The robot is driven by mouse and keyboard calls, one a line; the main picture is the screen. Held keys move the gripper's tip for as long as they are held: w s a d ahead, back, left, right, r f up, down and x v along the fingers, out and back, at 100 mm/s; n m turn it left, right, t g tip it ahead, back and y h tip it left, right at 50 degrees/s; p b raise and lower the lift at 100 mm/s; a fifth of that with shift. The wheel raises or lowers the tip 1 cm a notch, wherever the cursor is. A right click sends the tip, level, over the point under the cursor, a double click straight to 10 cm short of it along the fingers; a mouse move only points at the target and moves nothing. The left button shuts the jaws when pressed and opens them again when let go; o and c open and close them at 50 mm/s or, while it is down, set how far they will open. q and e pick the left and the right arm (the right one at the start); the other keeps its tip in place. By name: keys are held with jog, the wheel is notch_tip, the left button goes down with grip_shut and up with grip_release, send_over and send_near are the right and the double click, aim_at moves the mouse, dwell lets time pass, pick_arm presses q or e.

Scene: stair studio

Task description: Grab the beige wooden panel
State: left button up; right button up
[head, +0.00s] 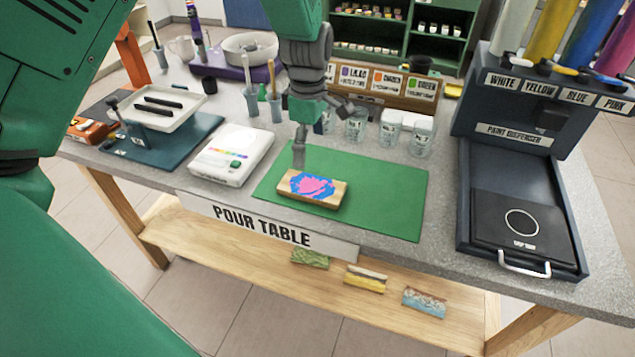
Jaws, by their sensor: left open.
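The beige wooden panel (312,189) lies flat near the front left of the green mat (385,196) on the table. Its top bears a blue and pink painted patch, with bare wood at the edges. My left gripper (300,152) reaches down from above at the panel's back left edge. It is open and holds nothing. One grey finger shows close to the panel; whether it touches cannot be told. My right gripper is not in view.
A white scale-like box (232,154) stands left of the mat. Clear jars (421,138) and a labelled wooden rack (385,88) stand behind it. The dark paint dispenser (520,215) is at the right. Painted pieces lie on the lower shelf (225,250). The mat's right side is clear.

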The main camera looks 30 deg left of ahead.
aim_at(312, 185)
pick_arm(q)
jog(key=f, duration=1.1)
jog(key=shift+s+d+f, duration=0.15)
jog(key=shift+d+f, duration=0.1)
jog(key=shift+d, duration=0.1)
jog(key=c, duration=1.4)
